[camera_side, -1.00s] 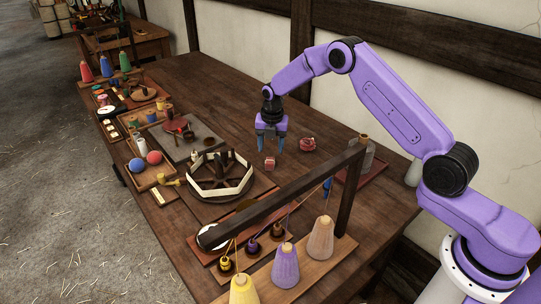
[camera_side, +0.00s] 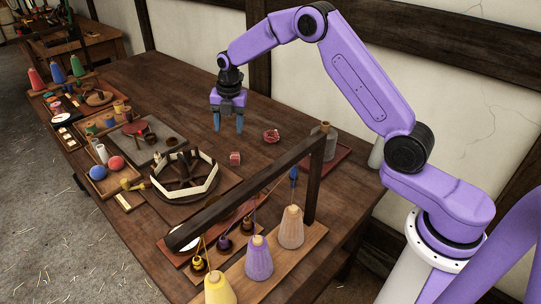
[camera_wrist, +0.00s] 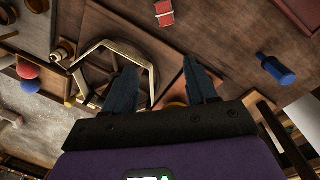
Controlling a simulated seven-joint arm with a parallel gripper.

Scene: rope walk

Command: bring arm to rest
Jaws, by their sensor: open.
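My gripper (camera_side: 228,123) is open and empty above the wooden table (camera_side: 180,85), with its fingers pointing down. In the wrist view its two blue-grey fingers (camera_wrist: 159,66) are apart with nothing between them. A small red block with a pale band (camera_side: 235,158) lies on the table below the gripper, apart from it; it also shows in the wrist view (camera_wrist: 164,13). A reddish bundle (camera_side: 271,136) lies to the right of the gripper.
A wooden beam frame (camera_side: 250,190) stands at the front, with yellow, purple and tan cones (camera_side: 258,260) before it. A round wheel-like frame (camera_side: 185,177) is left of it. Trays with balls and spools line the left edge. The back of the table is mostly clear.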

